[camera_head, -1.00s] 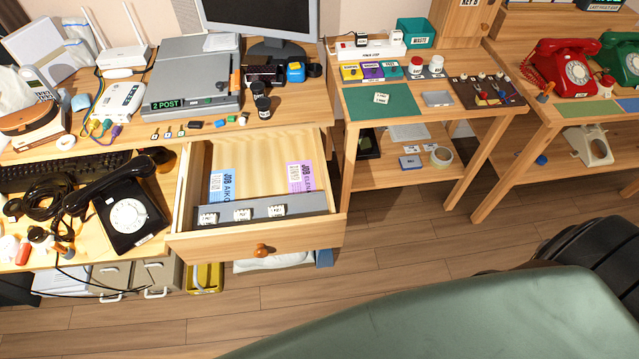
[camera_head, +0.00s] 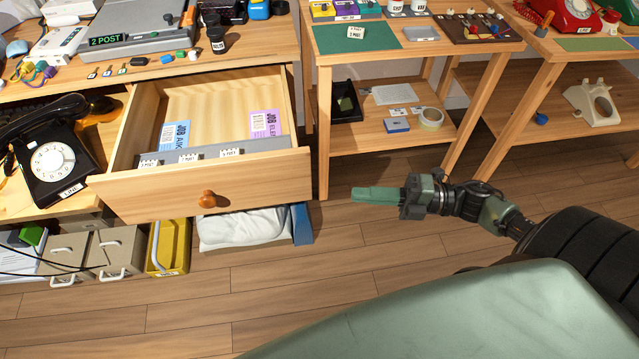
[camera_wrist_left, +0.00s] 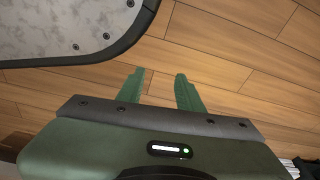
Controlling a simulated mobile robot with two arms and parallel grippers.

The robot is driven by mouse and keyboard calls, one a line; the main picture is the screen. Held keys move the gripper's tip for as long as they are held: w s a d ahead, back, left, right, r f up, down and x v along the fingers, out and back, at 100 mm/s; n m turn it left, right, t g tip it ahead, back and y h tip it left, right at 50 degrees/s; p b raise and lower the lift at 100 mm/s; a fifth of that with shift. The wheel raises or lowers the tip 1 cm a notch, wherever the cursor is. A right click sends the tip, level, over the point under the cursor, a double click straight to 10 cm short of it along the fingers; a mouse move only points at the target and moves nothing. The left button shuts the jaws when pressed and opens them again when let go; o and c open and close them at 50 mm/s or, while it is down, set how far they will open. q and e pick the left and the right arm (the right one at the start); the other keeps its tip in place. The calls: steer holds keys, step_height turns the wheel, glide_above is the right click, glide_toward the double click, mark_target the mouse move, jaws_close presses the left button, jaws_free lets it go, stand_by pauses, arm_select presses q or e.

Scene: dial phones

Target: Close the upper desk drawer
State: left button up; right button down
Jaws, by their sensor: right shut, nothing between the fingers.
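The upper desk drawer (camera_head: 255,195) is pulled well out from under the desk top, in the left half of the head view. It has a round wooden knob (camera_head: 207,199) on its front. Inside lie a blue card, a purple card and a grey divider strip with labels. My right gripper (camera_head: 353,194) is shut and empty, to the right of the drawer front and apart from it, pointing left. My left gripper (camera_wrist_left: 160,85) shows only in the left wrist view, open and empty above the wooden floor.
A black dial phone (camera_head: 52,160) sits left of the drawer. Below are a yellow bin (camera_head: 168,248), grey file boxes and a white cloth bundle (camera_head: 240,229). A side table with a green mat (camera_head: 355,36) stands to the right. Floor in front is clear.

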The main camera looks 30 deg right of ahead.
arm_select(q)
steer(key=shift+w+d+r, duration=0.1)
steer(key=shift+w+r, duration=0.45)
steer(key=shift+r, duration=0.1)
arm_select(e)
steer(key=w+a, duration=0.7)
steer(key=w, duration=0.2)
steer(key=shift+w, duration=0.1)
